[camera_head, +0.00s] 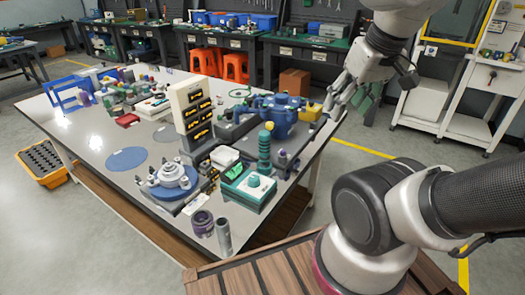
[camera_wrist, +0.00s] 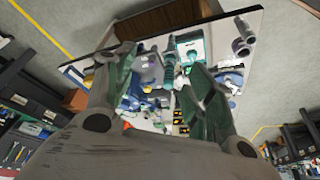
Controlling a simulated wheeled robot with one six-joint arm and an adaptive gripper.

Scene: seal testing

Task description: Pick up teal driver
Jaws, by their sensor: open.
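A teal upright ribbed piece (camera_head: 264,152), which may be the teal driver, stands near the right side of the grey table (camera_head: 95,135), behind a teal-and-white box (camera_head: 250,188). In the wrist view, a teal shaft-like piece (camera_wrist: 169,70) shows between my fingers, well beyond them, with the teal-and-white box (camera_wrist: 192,46) close by. I cannot tell for certain which is the driver. My gripper (camera_head: 347,100) is open and empty, raised near the table's right edge and apart from these things. Its green-padded fingers (camera_wrist: 160,85) are spread in the wrist view.
A blue valve-like body (camera_head: 278,115), a beige panel with black-and-yellow parts (camera_head: 193,112) and a grey flanged fitting (camera_head: 170,178) crowd the table. A white cart (camera_head: 465,110) stands right. Floor shows between cart and table.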

